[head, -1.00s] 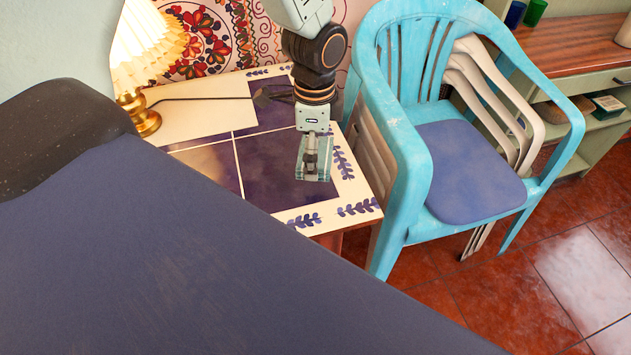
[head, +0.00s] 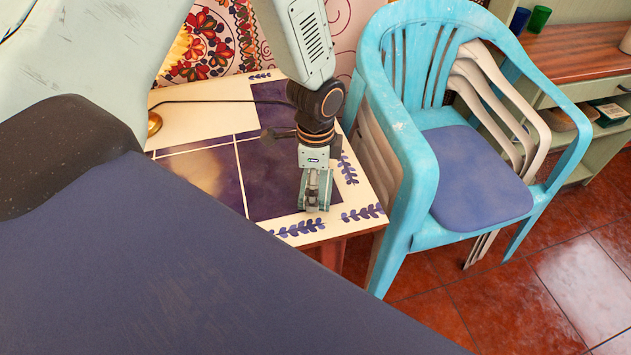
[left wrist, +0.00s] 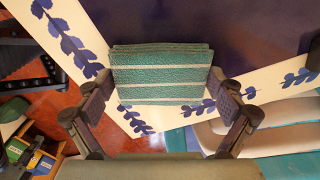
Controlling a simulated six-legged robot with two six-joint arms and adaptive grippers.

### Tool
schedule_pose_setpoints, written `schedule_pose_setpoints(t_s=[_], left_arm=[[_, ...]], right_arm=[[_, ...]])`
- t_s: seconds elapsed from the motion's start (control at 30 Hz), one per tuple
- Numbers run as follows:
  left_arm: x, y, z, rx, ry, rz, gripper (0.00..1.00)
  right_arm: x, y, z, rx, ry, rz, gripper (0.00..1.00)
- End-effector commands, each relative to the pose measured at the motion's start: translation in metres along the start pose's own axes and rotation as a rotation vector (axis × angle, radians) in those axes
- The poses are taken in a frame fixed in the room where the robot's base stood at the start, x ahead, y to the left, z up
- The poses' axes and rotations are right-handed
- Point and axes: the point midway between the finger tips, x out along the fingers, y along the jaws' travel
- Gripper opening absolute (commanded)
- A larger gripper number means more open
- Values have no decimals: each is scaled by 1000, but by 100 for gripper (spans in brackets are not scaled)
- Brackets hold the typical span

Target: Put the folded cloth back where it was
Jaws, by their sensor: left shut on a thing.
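The folded cloth (left wrist: 160,72) is green with pale stripes, in the left wrist view. My left gripper (head: 317,192) is shut on it, with one finger at each side edge. In the head view the gripper is over the front right part of the small table (head: 205,105), and the cloth is mostly hidden by the fingers. The table top is pale with dark purple panels and a blue leaf border. I cannot tell whether the cloth touches the table. My right gripper is in neither view.
A blue plastic chair (head: 406,190) with a purple seat pad (head: 470,178) stands close to the table's right side. A brass lamp base (head: 154,123) stands at the table's back left. A shelf unit (head: 570,62) is at the upper right.

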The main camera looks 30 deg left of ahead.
Motion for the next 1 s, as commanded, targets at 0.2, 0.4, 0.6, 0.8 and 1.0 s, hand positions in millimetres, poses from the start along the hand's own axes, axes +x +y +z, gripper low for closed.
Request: schedule_pose_setpoints(t_s=[0.2,0.4,0.6,0.8,1.0], left_arm=[[2,0,0,0,0,0,100],[2,0,0,0,0,0,100],[-9,0,0,0,0,-1,100],[-48,-1,-1,0,2,-4,100],[-88,-1,-1,0,2,-3,100]], right_arm=[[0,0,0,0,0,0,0],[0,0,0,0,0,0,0],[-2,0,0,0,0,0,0],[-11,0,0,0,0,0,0],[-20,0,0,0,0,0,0]])
